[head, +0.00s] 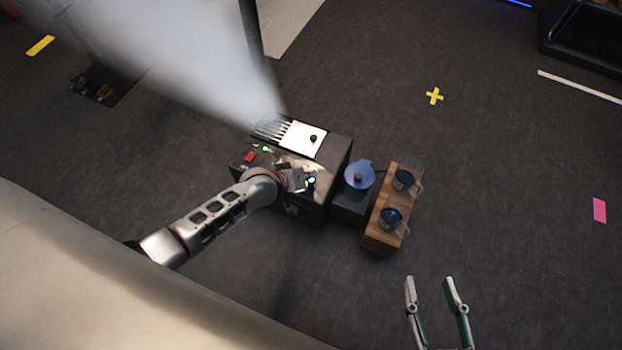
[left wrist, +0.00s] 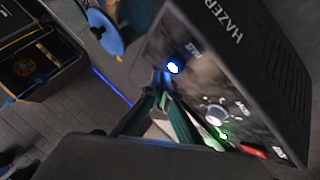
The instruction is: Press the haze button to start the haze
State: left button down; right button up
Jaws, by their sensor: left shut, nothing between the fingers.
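The black hazer (head: 336,152) stands on the floor in the middle of the head view, and white haze streams from its vents. Its haze button (left wrist: 173,67) glows blue-white beside a "HAZE" label in the left wrist view; the glow also shows in the head view (head: 311,180). My left gripper (head: 303,181) is shut and empty over the control panel. Its fingertips (left wrist: 163,80) are right at the button; I cannot tell whether they touch it. My right gripper (head: 435,280) is open and empty at the lower right, away from the hazer.
A red switch (head: 249,157) and a green light (head: 265,149) are on the panel, with a knob (left wrist: 216,113). A blue pot (head: 358,177) and a wooden stand (head: 380,240) with two glass cups are right of the hazer.

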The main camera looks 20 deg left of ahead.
aim_at(310, 180)
pick_arm(q)
jog(key=r+p, duration=0.2)
jog(key=r, duration=0.2)
jog(key=shift+w+r+p, duration=0.2)
jog(key=shift+p, duration=0.15)
jog(key=shift+r+p, duration=0.3)
jog(key=shift+s+f, duration=0.15)
jog(key=shift+s, duration=0.05)
pick_arm(e)
notch_tip(310, 180, up, 7)
jog(key=w+t, duration=0.1)
jog(key=w, duration=0.1)
jog(key=shift+w+r+t, duration=0.15)
jog(key=shift+w+t, duration=0.15)
jog(key=shift+w, duration=0.05)
